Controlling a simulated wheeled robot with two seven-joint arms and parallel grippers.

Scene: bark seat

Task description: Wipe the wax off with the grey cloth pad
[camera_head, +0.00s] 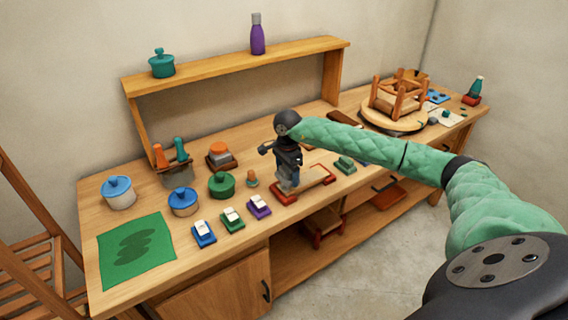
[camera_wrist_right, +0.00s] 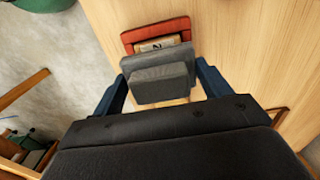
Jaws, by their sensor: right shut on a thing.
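My right gripper (camera_head: 288,182) is shut on the grey cloth pad, over the workbench. In the wrist view the grey pad (camera_wrist_right: 163,84) sits between the two dark blue fingers (camera_wrist_right: 160,88). Below the pad is a light wooden board (camera_head: 316,177) held between red end pieces (camera_head: 285,198). In the wrist view the board's marked end (camera_wrist_right: 158,44) shows past the pad, beside a red end piece (camera_wrist_right: 150,31). The pad hides much of the board there, and I cannot tell whether it touches. I cannot make out wax on the board. My left gripper is out of view.
Blue, green and purple small blocks (camera_head: 232,219) stand left of the board on the workbench (camera_head: 190,270). Lidded pots (camera_head: 183,202) and a green mat (camera_head: 110,260) are further left. A shelf (camera_head: 235,62) stands behind.

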